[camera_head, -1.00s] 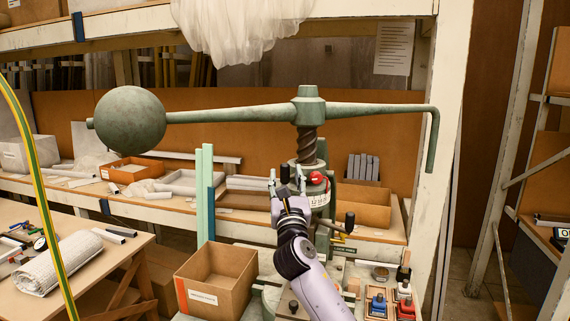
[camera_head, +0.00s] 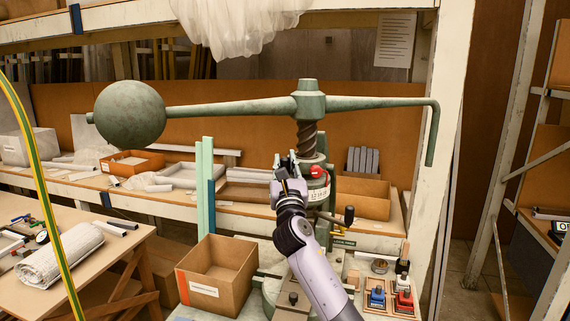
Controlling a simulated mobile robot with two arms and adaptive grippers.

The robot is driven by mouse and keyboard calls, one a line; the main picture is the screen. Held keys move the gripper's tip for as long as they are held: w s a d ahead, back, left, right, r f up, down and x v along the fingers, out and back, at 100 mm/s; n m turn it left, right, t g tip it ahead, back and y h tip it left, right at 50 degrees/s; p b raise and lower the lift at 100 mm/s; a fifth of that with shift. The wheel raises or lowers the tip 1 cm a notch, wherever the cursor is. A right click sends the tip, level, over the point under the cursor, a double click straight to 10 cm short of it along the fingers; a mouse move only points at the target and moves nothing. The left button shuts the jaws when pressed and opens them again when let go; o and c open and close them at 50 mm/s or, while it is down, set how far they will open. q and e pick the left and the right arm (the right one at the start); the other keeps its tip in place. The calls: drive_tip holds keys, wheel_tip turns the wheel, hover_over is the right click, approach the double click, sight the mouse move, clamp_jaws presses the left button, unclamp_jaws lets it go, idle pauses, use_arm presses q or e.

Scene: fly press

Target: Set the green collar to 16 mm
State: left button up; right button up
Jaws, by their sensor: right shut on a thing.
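The green fly press has a thick screw (camera_head: 306,136) under its long lever (camera_head: 380,103). The fingers and wrist hide part of the collar and the press behind. My left gripper is not in view.
A ball weight (camera_head: 130,114) ends the lever at left. A cardboard box (camera_head: 217,276) stands left of my right arm. Small red and blue items (camera_head: 404,299) sit on a tray at right. A black-knobbed handle (camera_head: 348,215) sticks out right of the press.

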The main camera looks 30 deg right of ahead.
clamp_jaws()
idle(0.3)
